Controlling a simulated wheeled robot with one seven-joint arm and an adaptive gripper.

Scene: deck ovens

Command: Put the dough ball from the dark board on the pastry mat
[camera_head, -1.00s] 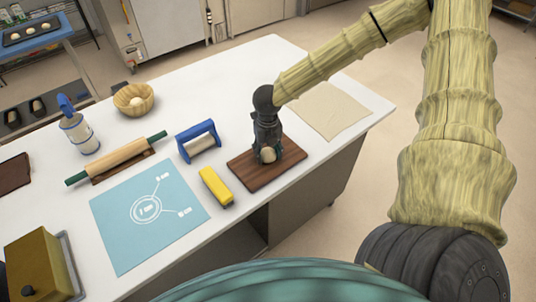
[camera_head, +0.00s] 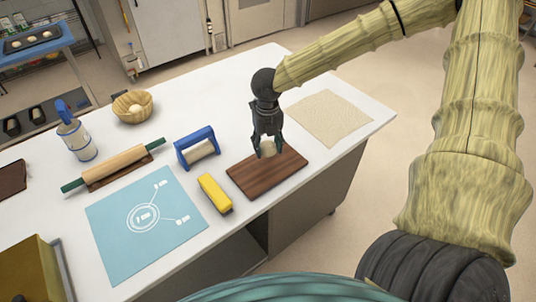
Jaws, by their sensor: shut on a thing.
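The dough ball (camera_head: 268,148) is pale and round. My gripper (camera_head: 267,151) points down and is shut on it, holding it over the dark board (camera_head: 251,181). The ball looks slightly above the board; the exact gap is hard to tell. The dark board is brown wood and lies near the front edge of the white table. The pastry mat (camera_head: 120,245) is light blue with white markings and lies flat to the left of the board. Nothing lies on the mat.
Between board and mat are a yellow block-like item (camera_head: 215,193) and a blue-framed roller (camera_head: 197,149). A rolling pin (camera_head: 110,166) lies behind the mat. A basket (camera_head: 132,105) holding a pale ball and a blue-white canister (camera_head: 77,138) stand farther back. A beige cloth (camera_head: 330,117) lies right.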

